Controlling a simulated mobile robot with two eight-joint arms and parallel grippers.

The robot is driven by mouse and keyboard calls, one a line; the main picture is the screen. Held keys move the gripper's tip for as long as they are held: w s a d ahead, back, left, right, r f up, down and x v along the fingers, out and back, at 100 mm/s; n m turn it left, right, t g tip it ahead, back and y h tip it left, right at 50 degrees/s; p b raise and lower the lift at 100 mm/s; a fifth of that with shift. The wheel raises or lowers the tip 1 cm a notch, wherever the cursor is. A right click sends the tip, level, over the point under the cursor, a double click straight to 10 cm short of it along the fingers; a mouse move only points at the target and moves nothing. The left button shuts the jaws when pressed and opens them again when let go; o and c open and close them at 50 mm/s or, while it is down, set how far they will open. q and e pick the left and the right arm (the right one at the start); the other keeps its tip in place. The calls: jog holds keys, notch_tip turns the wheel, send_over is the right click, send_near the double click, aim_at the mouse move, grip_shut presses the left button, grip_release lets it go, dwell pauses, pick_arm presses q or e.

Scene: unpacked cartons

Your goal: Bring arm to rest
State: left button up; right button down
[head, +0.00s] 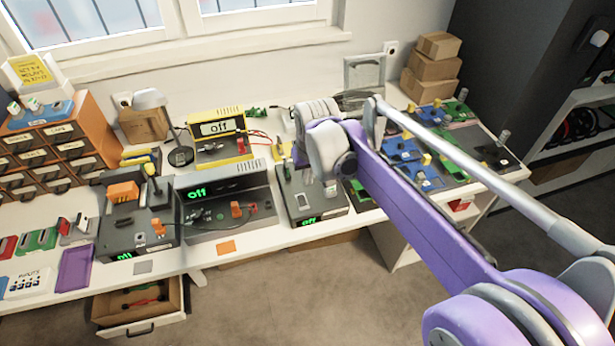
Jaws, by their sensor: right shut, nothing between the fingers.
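My right arm (430,210), purple and grey, reaches in from the lower right across the workbench. Its wrist end with the right gripper (304,150) is over the middle of the bench, above a grey device with a green display (318,207). The gripper is shut and empty. The fingers are small and partly hidden by the wrist, so I cannot tell how far above the device they are. My left arm and gripper are not in view.
The white workbench (365,222) carries a yellow "off" device (219,128), a grey "off" station (225,190) and an orange drawer cabinet (60,135). Blue and green boards lie at right, below stacked boxes (432,70). An open drawer (140,312) juts out at lower left. Floor in front is clear.

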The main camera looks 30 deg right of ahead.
jog(key=s+a+f+n+t+p, duration=0.1)
jog(key=s+a, duration=0.3)
jog(key=s, duration=0.5)
jog(key=s+a+f+n+t+p, duration=0.1)
jog(key=s+a+f, duration=0.3)
jog(key=s, duration=0.5)
jog(key=shift+a+f+n+t+y, duration=0.2)
jog(key=shift+a+n+t+y, duration=0.1)
jog(key=shift+a, duration=0.5)
